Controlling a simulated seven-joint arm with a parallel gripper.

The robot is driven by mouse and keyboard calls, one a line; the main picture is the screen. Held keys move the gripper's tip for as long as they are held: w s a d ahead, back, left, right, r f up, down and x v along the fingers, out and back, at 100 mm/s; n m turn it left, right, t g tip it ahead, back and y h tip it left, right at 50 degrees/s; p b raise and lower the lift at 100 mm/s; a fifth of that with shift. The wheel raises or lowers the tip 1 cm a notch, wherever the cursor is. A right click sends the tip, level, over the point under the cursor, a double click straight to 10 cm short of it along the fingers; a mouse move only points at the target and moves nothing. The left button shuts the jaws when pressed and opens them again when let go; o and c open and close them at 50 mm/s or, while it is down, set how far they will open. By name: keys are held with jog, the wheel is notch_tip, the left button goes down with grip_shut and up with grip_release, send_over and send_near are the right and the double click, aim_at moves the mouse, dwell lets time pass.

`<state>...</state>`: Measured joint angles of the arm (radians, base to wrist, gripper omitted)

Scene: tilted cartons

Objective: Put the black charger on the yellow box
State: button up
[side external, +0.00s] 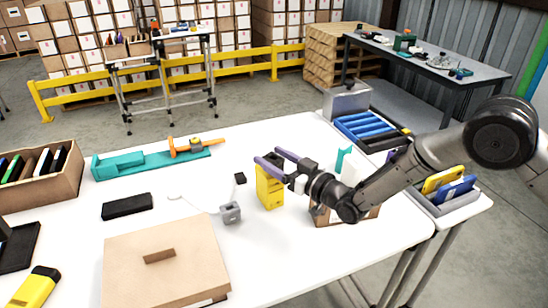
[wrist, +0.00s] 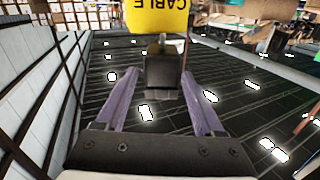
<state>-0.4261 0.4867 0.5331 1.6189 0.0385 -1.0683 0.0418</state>
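The yellow box (side external: 270,190) stands upright on the white table in the side external view. It shows in the wrist view (wrist: 163,16) with upside-down "CABLE" lettering, since that picture is inverted. The black charger (wrist: 163,76) appears to sit at the top of the yellow box, between my fingers; the lower part in the picture overlaps no box. My gripper (side external: 274,160) has purple fingers level with the box top, pointing left. In the wrist view the fingers (wrist: 160,80) look spread, with a small gap on either side of the charger. In the side external view the charger is mostly hidden.
A grey block (side external: 231,213) with a white cable and small black plug (side external: 240,178) lies left of the box. A cardboard carton (side external: 165,255) is in front, a black case (side external: 127,206) farther left, and a teal tool (side external: 150,163) behind. An open carton (side external: 345,214) stands under my arm.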

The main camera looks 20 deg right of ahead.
jog(key=shift+r, duration=0.15)
jog(key=v, duration=1.2)
